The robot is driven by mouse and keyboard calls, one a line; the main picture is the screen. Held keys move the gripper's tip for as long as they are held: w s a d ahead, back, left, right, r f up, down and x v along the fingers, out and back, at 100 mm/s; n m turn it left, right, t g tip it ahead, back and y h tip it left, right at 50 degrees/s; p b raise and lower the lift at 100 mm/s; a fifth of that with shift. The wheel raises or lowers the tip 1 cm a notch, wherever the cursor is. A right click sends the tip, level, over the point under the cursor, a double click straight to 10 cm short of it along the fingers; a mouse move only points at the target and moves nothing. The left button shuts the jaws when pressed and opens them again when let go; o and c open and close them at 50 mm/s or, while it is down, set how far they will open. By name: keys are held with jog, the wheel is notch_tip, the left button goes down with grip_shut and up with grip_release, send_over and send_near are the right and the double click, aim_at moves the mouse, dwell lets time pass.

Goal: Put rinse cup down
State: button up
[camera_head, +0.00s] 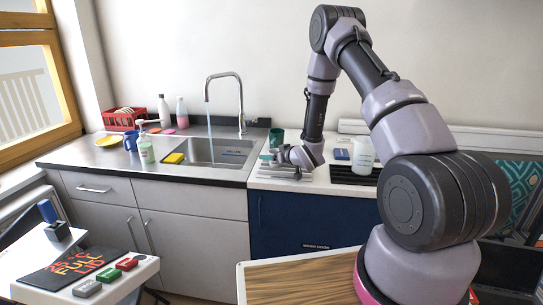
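A dark green cup (277,137), the only thing here that looks like the rinse cup, is at the right side of the sink, just behind my gripper. It looks upright, and its lower part is partly covered. My gripper (272,156) is low over the light counter (262,182), right of the sink, pointing left. A small teal patch shows at its fingertips. The fingers are too small to tell whether they are open, or shut on anything.
Water runs from the tap (240,100) into the sink (215,150). A yellow sponge (174,158) lies at the sink's left edge. A white container (362,152) and a black ribbed mat (352,176) are right of my gripper. A grey flat item (285,173) lies below it.

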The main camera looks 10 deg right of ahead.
jog(key=shift+o, duration=0.5)
